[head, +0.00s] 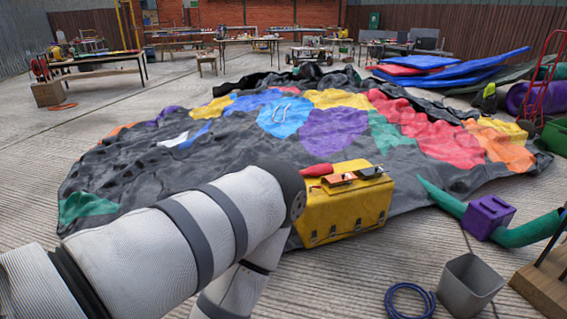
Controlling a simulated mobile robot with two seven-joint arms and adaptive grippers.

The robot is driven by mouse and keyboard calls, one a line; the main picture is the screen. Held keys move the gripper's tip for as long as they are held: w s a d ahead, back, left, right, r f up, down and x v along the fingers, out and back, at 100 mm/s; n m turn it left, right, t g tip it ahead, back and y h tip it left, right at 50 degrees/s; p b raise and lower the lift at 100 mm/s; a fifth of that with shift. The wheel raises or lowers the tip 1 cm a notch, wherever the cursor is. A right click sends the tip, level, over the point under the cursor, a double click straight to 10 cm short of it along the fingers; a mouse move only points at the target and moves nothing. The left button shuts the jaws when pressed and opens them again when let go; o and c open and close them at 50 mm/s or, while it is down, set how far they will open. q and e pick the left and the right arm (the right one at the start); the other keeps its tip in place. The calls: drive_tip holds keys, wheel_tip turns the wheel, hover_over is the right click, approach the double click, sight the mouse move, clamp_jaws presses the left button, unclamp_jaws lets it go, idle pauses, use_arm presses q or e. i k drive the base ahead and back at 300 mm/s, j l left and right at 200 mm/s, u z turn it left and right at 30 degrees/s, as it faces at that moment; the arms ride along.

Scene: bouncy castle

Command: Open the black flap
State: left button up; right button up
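A deflated bouncy castle (240,130) lies spread over the concrete floor, mostly dark grey or black with patches in several colours. Its dark fabric is wrinkled, with a bunched dark edge (262,80) along the back. I cannot tell which part is the black flap, or whether it is open or shut. My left arm comes in from the lower left, bends in front of the castle and runs down out of the picture. It hides part of the castle's near edge. Neither of my grippers shows.
A yellow box (345,218) with tools on top stands by the castle's near edge. At right are a green tube with a purple block (488,217), a grey bin (468,286) and a blue hose coil (409,300). Workbenches (95,65) stand behind.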

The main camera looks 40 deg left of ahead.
sight(374, 170)
drive_tip(key=u, duration=0.55)
drive_tip(key=i+z, duration=0.1)
drive_tip(key=i, duration=1.25)
drive_tip(key=i+z, duration=0.15)
drive_tip(key=i, duration=0.5)
drive_tip(key=i+j, duration=0.15)
drive_tip(key=i, duration=0.5)
drive_tip(key=i+j+z, duration=0.15)
drive_tip(key=i, duration=0.5)
